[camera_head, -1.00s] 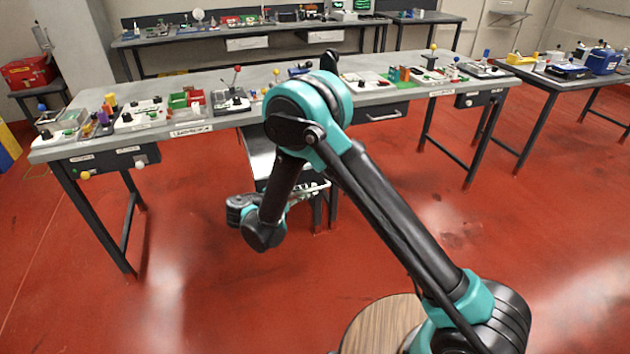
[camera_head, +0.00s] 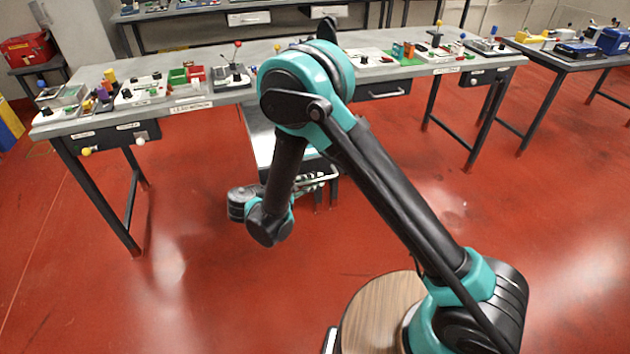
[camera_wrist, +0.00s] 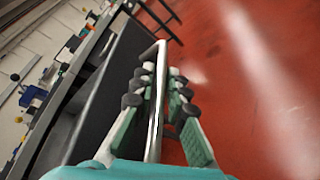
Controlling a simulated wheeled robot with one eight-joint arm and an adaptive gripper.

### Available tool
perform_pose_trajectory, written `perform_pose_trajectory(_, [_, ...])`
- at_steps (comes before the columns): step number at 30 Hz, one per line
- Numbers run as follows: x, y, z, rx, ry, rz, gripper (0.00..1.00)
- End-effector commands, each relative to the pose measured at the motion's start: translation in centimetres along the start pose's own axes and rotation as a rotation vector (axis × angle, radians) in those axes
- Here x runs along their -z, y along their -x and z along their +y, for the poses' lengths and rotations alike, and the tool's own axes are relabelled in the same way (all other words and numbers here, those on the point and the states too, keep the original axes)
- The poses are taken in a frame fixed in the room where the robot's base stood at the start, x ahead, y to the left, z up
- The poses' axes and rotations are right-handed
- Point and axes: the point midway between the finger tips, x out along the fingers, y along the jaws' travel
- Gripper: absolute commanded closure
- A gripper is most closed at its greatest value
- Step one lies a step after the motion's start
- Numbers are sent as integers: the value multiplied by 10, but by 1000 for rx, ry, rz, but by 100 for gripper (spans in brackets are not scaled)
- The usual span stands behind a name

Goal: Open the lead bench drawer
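My gripper (camera_wrist: 160,90) has dark-knobbed, green-backed fingers spread to either side of the bar. The bar is close to the left fingers, and red floor shows between it and the right fingers. In the head view my gripper (camera_head: 312,182) is at the drawer's front end, small and partly behind my arm. Contact with the bar cannot be made out.
A second drawer (camera_head: 383,91) with a bar handle sits shut, right of my arm. Small boxes and devices cover the benchtop. Another table (camera_head: 570,62) stands at the right. The red floor (camera_head: 190,230) in front of the bench is clear.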

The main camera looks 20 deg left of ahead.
Motion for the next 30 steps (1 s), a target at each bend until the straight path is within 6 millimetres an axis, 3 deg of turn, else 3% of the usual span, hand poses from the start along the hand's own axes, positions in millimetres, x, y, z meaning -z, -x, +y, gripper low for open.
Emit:
perform_pose_trajectory(3, [0,0,0,0,0,-1,69])
perform_pose_trajectory(14, [0,5,1,-2,0,0,69])
perform_pose_trajectory(24, [0,56,0,-1,0,1,69])
perform_pose_trajectory(30, [0,73,0,-1,0,0,69])
